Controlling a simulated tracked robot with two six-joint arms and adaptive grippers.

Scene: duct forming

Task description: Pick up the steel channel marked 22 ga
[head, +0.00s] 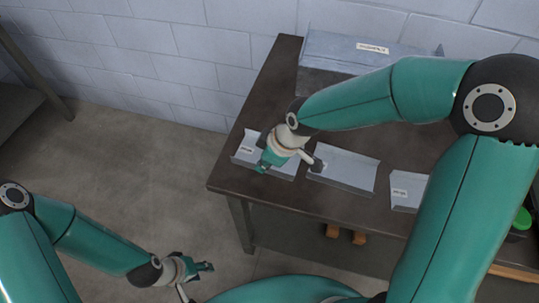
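Three light grey sheet-metal channels lie in a row on the dark table: a left one (247,148), a middle one (345,170) and a right one (408,190). The left and right ones show small white labels, too small to read. No label shows on the middle one, so I cannot tell which is 22 ga. My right gripper (290,152) is over the left channel and hides part of it. Its fingers are spread, one tip near the middle channel's left end; contact is unclear. My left gripper (186,276) is open and empty, low, away from the table.
The dark table (290,78) stands near a block wall. A large grey metal piece (345,48) with a white label lies at its back. A green round object (522,218) is at the right edge. Orange-brown blocks (345,234) show below the table. The floor at left is clear.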

